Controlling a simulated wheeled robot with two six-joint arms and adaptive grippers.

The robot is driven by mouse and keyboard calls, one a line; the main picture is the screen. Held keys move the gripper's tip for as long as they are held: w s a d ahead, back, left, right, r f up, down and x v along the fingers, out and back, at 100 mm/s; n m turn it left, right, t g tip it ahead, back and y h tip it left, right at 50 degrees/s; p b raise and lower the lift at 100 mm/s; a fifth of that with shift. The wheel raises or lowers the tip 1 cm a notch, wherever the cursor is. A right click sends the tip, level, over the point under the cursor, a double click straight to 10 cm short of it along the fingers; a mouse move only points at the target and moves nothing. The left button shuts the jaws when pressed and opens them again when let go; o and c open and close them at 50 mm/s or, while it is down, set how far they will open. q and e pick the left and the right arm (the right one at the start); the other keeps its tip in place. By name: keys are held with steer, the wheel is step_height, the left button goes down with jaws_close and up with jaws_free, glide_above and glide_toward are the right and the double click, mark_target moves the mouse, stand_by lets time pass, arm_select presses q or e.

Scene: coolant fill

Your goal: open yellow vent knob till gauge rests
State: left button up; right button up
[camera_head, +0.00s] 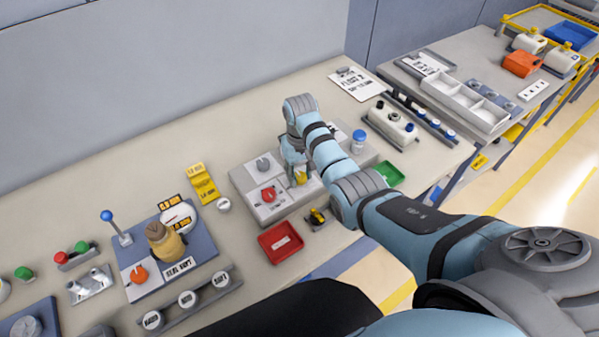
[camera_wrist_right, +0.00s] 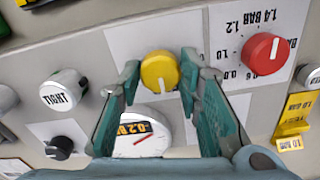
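The yellow vent knob (camera_wrist_right: 159,72) stands on the grey panel between the two fingertips of my right gripper (camera_wrist_right: 160,70), which lie close along its sides. I cannot tell whether both fingers touch it. In the head view the right gripper (camera_head: 294,160) points down at the grey panel box (camera_head: 245,182), with the yellow knob (camera_head: 301,178) partly showing beside it. The white round gauge (camera_wrist_right: 147,145) sits below the knob in the wrist view. My left gripper is out of view.
A red knob (camera_wrist_right: 265,53) with a pressure scale is right of the yellow knob, and a white knob (camera_wrist_right: 64,90) is at left.

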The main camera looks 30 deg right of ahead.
steer(key=c, duration=0.5)
steer(key=shift+n, duration=0.3)
steer(key=n, duration=0.3)
steer(key=shift+w, duration=0.1)
steer(key=n, duration=0.4)
steer(key=shift+a, duration=0.1)
steer(key=n, duration=0.5)
steer(key=shift+n, duration=2.3)
steer(key=shift+f, duration=0.1)
